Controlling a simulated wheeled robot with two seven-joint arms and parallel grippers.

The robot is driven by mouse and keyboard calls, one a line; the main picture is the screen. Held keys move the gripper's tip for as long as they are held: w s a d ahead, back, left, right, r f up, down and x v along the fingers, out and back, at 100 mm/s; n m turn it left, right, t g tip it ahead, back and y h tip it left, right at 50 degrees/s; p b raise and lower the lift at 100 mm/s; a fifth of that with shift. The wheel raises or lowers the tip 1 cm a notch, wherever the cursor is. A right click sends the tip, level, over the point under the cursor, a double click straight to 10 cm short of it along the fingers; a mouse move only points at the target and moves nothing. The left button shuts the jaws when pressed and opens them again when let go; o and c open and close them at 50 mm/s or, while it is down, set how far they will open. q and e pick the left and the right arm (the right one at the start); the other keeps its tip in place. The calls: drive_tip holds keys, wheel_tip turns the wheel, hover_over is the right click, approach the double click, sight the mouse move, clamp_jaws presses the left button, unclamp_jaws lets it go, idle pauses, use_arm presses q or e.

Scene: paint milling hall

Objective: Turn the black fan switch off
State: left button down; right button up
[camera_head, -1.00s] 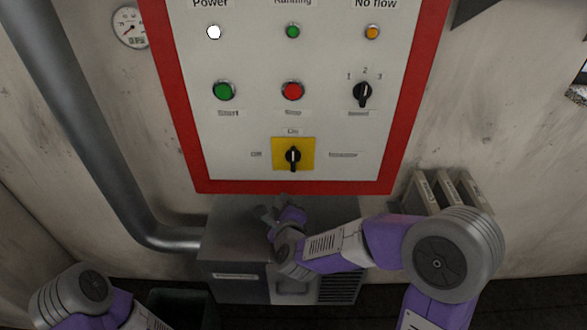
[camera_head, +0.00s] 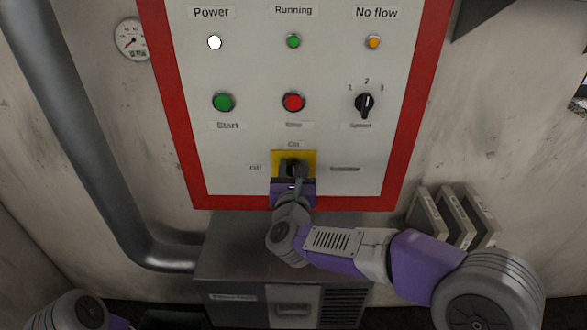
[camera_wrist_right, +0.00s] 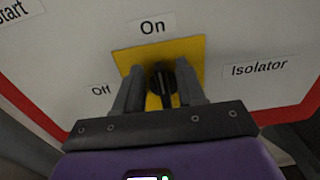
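The black switch (camera_wrist_right: 162,82) sits on a yellow plate (camera_head: 311,157) low on the panel, with On above, Off to the left and Isolator to the right. Its handle stands upright, in line with the On label. My right gripper (camera_head: 293,170) is in front of it, partly covering it in the head view. In the right wrist view my right gripper (camera_wrist_right: 161,88) has one finger on each side of the handle, with small gaps showing, so it is open around it. My left gripper is out of view; only part of that arm shows at bottom left.
The red-framed panel also carries a green Start button (camera_head: 223,102), a red Stop button (camera_head: 293,102), a black speed selector (camera_head: 365,103) and lamps above. A grey metal box (camera_head: 230,250) stands below. A thick pipe (camera_head: 75,130) runs down the left.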

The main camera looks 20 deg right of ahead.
drive_tip(key=shift+w, duration=0.2)
drive_tip(key=shift+c, duration=0.4)
clamp_jaws()
drive_tip(key=shift+f, duration=0.15)
